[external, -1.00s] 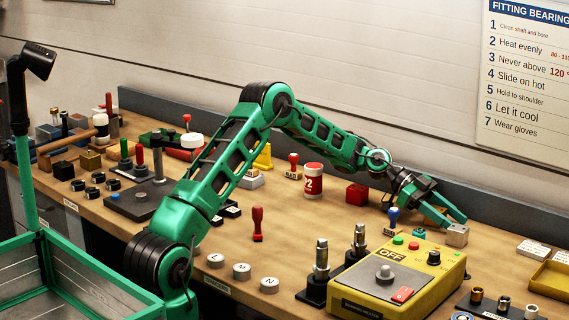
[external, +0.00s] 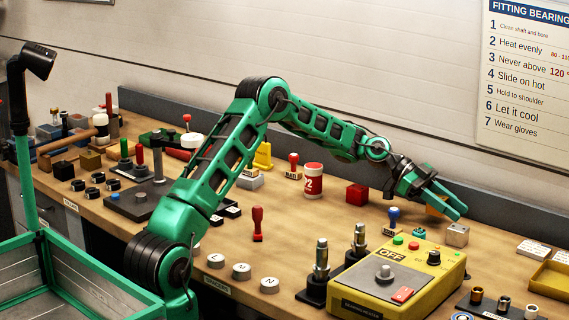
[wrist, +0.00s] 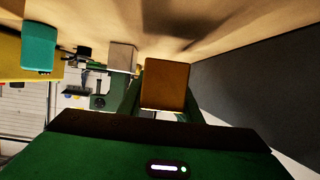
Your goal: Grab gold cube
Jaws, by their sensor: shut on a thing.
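My gripper (external: 445,205) is at the right part of the bench, near the back ledge. It is shut on the gold cube (external: 436,211), which shows orange-brown between the green fingers. In the wrist view the gold cube (wrist: 165,84) sits squarely between the finger ends of my gripper (wrist: 166,95). One finger covers part of the cube in the external view. I cannot tell clearly how far the cube is above the bench.
A grey cube (external: 457,235) stands just in front of my gripper. A blue-handled stamp (external: 393,217) and a red cube (external: 357,194) stand to its left. The yellow heater box (external: 395,279) is in front. A dark ledge (external: 500,218) runs behind.

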